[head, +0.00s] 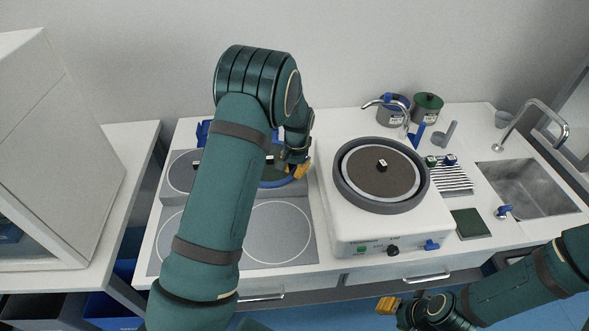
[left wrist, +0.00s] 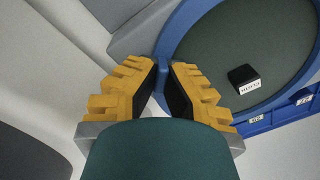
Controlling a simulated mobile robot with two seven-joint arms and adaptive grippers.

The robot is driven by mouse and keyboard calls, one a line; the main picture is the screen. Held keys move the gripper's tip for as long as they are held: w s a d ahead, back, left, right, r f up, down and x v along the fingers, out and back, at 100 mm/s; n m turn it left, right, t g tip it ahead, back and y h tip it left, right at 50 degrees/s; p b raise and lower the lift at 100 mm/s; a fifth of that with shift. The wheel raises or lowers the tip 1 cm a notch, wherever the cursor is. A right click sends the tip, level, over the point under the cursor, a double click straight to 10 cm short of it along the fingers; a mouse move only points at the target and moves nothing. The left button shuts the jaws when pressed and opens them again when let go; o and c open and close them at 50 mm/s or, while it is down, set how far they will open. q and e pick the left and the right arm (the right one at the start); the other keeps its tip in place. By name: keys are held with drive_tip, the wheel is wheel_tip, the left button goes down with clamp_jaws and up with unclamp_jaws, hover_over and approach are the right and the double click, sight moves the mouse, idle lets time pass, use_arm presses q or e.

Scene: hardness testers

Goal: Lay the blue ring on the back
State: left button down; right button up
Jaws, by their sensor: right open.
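The blue ring (head: 277,184) is at the back right of the grey panel, partly hidden by my left arm. In the left wrist view the ring (left wrist: 181,27) curves around a dark disc (left wrist: 225,45) that has a small black labelled block (left wrist: 243,75) on it. My left gripper (head: 298,168) is at the ring's right side; in the left wrist view its yellow fingers (left wrist: 163,68) are close together with a piece of the blue rim between them. I cannot tell whether the ring touches the panel. My right gripper (head: 388,305) is open and empty in front of the counter.
A white machine with a dark round plate (head: 382,172) stands right of the panel. A front circle (head: 278,231) on the panel is bare. Metal pots (head: 427,108), a spout and a sink (head: 524,187) are further right. A blue rack (left wrist: 285,112) with labels shows in the left wrist view.

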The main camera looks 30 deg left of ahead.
use_arm(q)
drive_tip(key=c, duration=1.1)
unclamp_jaws()
drive_tip(key=shift+o, duration=0.2)
drive_tip(key=shift+r, duration=0.1)
